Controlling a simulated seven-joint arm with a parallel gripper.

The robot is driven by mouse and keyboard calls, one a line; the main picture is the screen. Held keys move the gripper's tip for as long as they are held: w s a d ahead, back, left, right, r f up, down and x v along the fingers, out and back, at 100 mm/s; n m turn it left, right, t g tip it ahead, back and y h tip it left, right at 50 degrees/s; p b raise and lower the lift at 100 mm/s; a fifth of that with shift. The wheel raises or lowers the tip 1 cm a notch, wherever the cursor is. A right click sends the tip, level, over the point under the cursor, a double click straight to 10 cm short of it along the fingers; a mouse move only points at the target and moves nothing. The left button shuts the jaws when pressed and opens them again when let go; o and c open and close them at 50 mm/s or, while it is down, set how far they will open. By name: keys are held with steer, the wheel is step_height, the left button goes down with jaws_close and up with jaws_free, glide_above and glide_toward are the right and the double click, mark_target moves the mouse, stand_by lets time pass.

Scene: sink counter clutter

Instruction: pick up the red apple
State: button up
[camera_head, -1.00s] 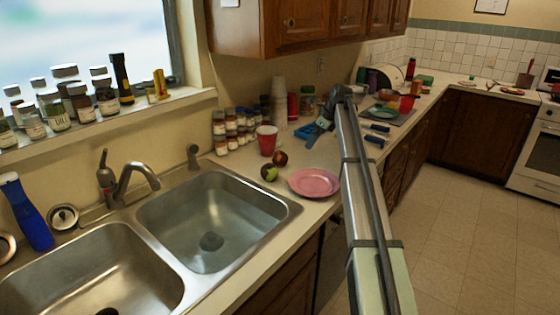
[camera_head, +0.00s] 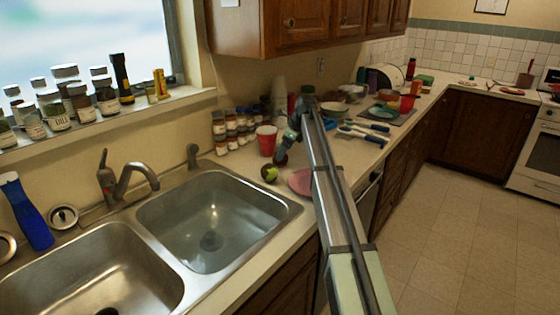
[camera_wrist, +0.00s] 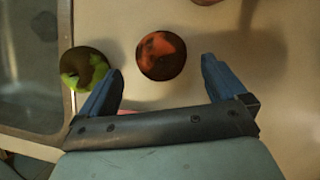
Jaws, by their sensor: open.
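The red apple (camera_wrist: 161,55) shows in the wrist view on the counter, dark with a red top. It lies just beyond and between my open fingertips, with no visible contact. My gripper (camera_wrist: 161,70) is open and empty, with blue fingers on both sides. A green and dark apple (camera_wrist: 83,68) lies left of the red one, close to my left finger. It also shows in the head view (camera_head: 270,174).
A pink plate (camera_head: 299,181) lies right of the apples, partly hidden by my arm. A red cup (camera_head: 266,141) stands behind them, with several spice jars (camera_head: 220,131) to its left. The sink's edge (camera_head: 290,207) is at the front left.

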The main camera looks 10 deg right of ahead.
steer(key=shift+x, duration=2.85)
steer(key=shift+r, duration=0.1)
steer(key=c, duration=1.1)
steer(key=shift+c, duration=0.2)
steer(key=shift+w+r, duration=0.1)
step_height(320, 180, up, 10)
steer(key=shift+f, duration=0.1)
